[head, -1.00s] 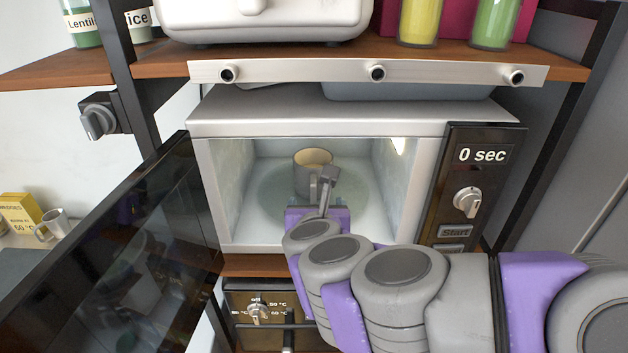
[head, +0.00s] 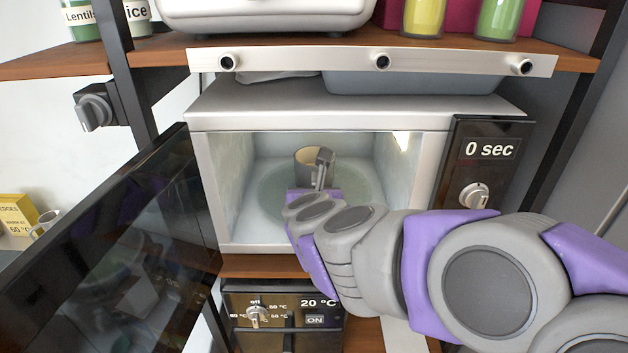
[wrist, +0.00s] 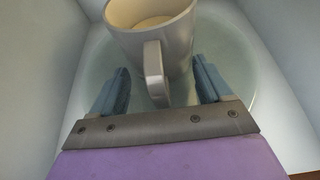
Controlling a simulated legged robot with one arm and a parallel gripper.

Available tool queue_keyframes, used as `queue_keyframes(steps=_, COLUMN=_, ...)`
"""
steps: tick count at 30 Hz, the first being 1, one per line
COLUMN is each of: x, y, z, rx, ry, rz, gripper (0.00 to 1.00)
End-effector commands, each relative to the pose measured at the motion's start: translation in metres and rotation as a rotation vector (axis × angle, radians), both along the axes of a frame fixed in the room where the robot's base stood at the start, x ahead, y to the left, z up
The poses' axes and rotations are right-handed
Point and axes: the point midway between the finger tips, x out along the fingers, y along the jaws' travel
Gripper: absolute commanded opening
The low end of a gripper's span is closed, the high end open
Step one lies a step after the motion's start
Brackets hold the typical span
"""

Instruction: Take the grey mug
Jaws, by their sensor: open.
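The grey mug (head: 308,163) stands upright on the glass turntable inside the open microwave, with its cream inside showing. In the wrist view the mug (wrist: 176,42) is just ahead, its handle (wrist: 155,72) pointing back at me. My gripper (wrist: 162,85) is open, with one blue finger on each side of the handle. I cannot tell whether a finger touches the mug. In the head view my gripper (head: 324,168) is inside the microwave in front of the mug, and my arm hides part of the opening.
The microwave (head: 320,120) has its dark door (head: 110,240) swung open on the left. Its side walls and roof leave limited room around my gripper. A shelf (head: 60,70) with jars runs above. Another mug (head: 45,222) stands far left beside a yellow box (head: 18,212).

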Motion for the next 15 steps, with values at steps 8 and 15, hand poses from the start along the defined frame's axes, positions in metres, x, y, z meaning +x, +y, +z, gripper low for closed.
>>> queue_keyframes(steps=8, x=-0.0003, y=-0.0001, z=0.0007, rx=0.0, ry=0.0, rz=0.001, gripper=0.69)
queue_keyframes(steps=15, x=-0.0003, y=-0.0003, z=0.0007, rx=0.0, ry=0.0, rz=0.0, gripper=0.46)
